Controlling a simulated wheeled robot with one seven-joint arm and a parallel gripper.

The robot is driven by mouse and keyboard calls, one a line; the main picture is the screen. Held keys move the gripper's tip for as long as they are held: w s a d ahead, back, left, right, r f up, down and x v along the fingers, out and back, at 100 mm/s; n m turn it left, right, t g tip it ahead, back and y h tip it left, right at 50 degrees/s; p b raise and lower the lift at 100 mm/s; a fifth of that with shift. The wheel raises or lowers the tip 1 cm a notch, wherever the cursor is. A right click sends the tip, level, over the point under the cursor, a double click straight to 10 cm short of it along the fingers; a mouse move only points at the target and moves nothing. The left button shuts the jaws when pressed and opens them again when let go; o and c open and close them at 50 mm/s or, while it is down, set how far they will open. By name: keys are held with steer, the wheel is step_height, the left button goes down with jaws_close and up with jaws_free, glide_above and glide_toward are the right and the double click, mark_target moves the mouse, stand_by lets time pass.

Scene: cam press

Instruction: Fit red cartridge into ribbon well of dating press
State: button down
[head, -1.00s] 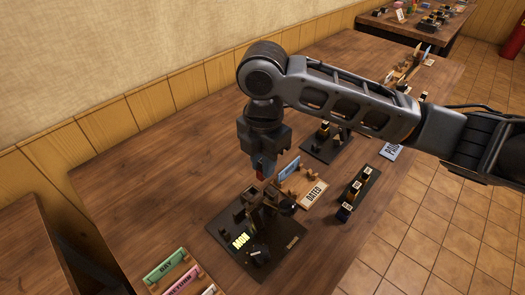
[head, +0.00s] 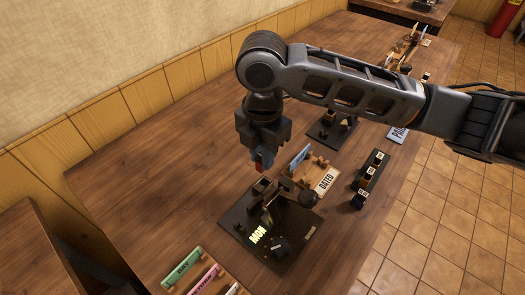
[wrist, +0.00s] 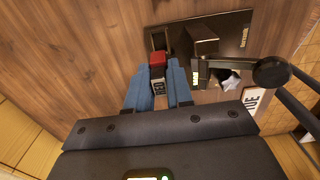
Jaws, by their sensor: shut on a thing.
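My gripper (head: 262,163) is shut on the red cartridge (head: 259,167), held above the back part of the dating press (head: 270,222). In the wrist view, the red-topped cartridge (wrist: 158,60) sits between the blue fingers of my gripper (wrist: 158,80), with a pale lettered label on its side. The press has a black base with a lit "MON" panel (head: 258,235). A dark open box (head: 264,185) stands at the base's back edge, just below the cartridge; I take it to be the ribbon well. The cartridge looks apart from it.
A "DATED" tray (head: 321,180) with a blue card lies behind the press. A black rack of small blocks (head: 370,177) stands to the right. Green "DAY" (head: 184,267) and pink holders are at the front left. The table left of the press is clear.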

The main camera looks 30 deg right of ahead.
steer(key=shift+f+b, duration=1.6)
steer(key=shift+f, duration=0.95)
steer(key=shift+f+b, duration=0.8)
steer(key=shift+f, duration=0.65)
steer(key=c, duration=0.9)
jaws_free()
steer(key=shift+r, duration=0.1)
step_height(320, 180, up, 8)
steer(key=shift+f, duration=0.15)
